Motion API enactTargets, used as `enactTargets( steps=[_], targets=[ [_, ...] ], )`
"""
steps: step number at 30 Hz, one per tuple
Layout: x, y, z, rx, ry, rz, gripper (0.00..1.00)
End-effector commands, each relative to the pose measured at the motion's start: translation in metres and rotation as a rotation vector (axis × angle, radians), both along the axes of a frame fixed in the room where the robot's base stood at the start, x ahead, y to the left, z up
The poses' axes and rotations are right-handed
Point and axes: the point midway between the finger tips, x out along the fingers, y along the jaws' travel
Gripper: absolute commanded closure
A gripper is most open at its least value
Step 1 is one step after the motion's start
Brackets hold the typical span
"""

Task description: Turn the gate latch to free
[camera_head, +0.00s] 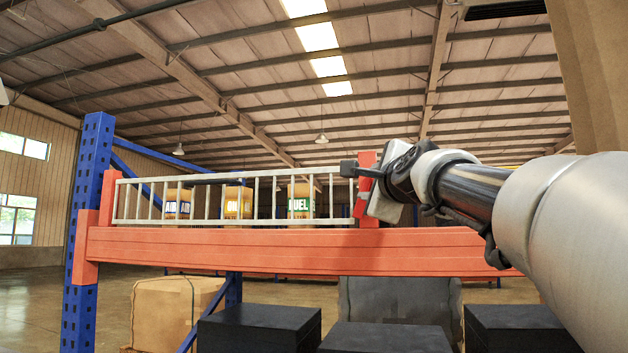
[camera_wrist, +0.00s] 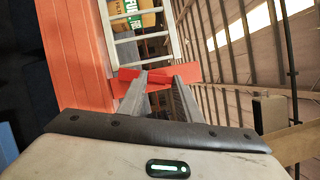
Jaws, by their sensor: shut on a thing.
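The gate (camera_head: 225,198) is a pale grey barred panel along the top of the orange shelf beam, and it stands closed across the shelf front. Its barred end also shows in the wrist view (camera_wrist: 130,38). A red latch piece (camera_wrist: 190,73) lies crosswise by the gate's end. My gripper (camera_wrist: 163,80) has its two fingers at this red piece and is shut on it. In the head view my gripper (camera_head: 352,169) reaches in from the right to the gate's right end, and it partly hides the latch (camera_head: 366,172).
Several labelled boxes (camera_head: 301,201) stand behind the gate bars. The orange beam (camera_head: 260,250) runs below the gate, with a blue upright (camera_head: 88,220) at left. Black boxes (camera_head: 260,328) stand lower in front. My arm fills the right side.

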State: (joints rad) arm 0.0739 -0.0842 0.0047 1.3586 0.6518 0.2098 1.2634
Motion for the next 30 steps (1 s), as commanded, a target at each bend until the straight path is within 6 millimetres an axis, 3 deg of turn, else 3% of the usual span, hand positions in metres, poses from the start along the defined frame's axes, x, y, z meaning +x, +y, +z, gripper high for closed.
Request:
enactTargets(
  steps=[1, 15, 30],
  targets=[
    [-0.0006, -0.0009, 0.0072, -0.038, 0.009, -0.002, 1.0],
    [-0.0006, -0.0009, 0.0076, -0.296, 0.091, -0.003, 1.0],
    [-0.0008, -0.0011, 0.0064, -0.342, 0.105, -0.003, 1.0]
  ],
)
